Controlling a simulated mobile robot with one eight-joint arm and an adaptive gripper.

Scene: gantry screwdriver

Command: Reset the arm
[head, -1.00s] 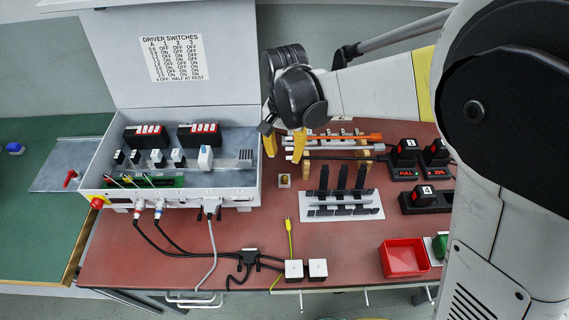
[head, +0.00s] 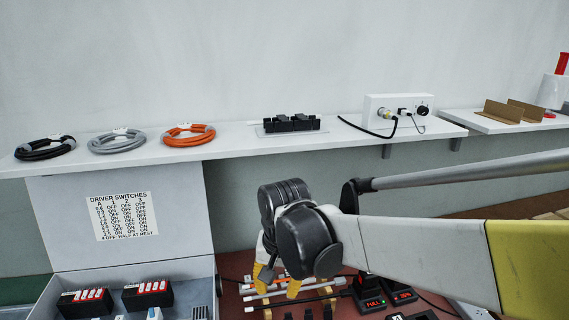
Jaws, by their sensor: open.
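My gripper (head: 279,282) shows at the lower middle of the head view, with yellow fingers pointing down. Its fingers are apart and nothing shows between them. It hangs in front of the rack of long rods (head: 300,297), where an orange-and-silver rod and other rods lie on the red bench. My arm reaches in from the right, with a pale link and a yellow-green band. I cannot tell how high the fingers are above the rods. Most of the bench is below the picture.
A grey control box (head: 45,298) with an open lid and a driver switches label (head: 122,216) stands at left. A white shelf (head: 225,146) carries coiled black, grey and orange cables (head: 188,135), a black block (head: 291,123) and a socket panel (head: 398,112). Black units with red displays (head: 370,303) sit right of my gripper.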

